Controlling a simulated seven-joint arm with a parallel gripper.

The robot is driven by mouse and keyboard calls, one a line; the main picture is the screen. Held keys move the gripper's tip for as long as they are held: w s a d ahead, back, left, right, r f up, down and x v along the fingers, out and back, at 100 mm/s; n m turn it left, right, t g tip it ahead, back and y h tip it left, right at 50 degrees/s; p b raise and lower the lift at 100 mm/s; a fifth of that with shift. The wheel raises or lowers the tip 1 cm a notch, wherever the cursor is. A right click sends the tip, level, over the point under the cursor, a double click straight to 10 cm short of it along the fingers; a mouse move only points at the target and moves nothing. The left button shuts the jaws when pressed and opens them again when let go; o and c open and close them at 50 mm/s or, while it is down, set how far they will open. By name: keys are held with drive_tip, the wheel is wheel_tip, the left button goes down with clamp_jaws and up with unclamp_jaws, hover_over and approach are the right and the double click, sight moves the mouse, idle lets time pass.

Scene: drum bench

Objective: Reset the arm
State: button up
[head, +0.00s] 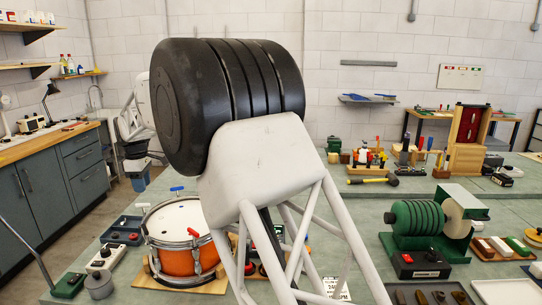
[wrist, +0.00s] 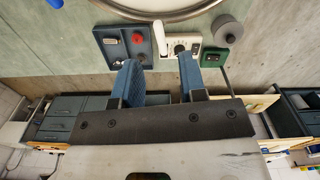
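My gripper (wrist: 160,66) shows in the wrist view with its two blue-padded fingers apart and nothing between them. The orange drum (head: 176,262) with a white head and metal hoop stands on the bench at the lower left, partly hidden behind my arm.
A green spooled machine (head: 418,220) stands right.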

drive_tip(key=s+d+r+m, duration=0.2)
drive_tip(key=s+d+r, duration=0.1)
drive_tip(key=d, duration=0.8)
drive_tip(key=s+d+r+m+t, duration=0.1)
drive_tip(key=s+d+r+m, duration=0.15)
drive_tip(key=d, duration=0.85)
drive_tip(key=s+d+r+m, duration=0.2)
drive_tip(key=d+r+m, duration=0.15)
drive_tip(key=d, duration=0.75)
drive_tip(key=s+d+m, duration=0.4)
drive_tip(key=s+d, duration=0.8)
drive_tip(key=d, duration=0.5)
drive_tip(key=s+d+f+m, duration=0.2)
drive_tip(key=s+d, duration=0.3)
drive_tip(key=s, duration=0.3)
drive_tip(key=s+d+f+m+t, duration=0.1)
drive_tip(key=s+d+f+m, duration=0.2)
drive_tip(key=s, duration=0.6)
drive_tip(key=s+d+f+m, duration=0.3)
drive_tip(key=s+d+f, duration=0.1)
drive_tip(key=s+d, duration=0.3)
drive_tip(key=shift+s+d+f+t, duration=0.15)
drive_tip(key=shift+s+t, duration=0.15)
drive_tip(key=shift+s, duration=0.5)
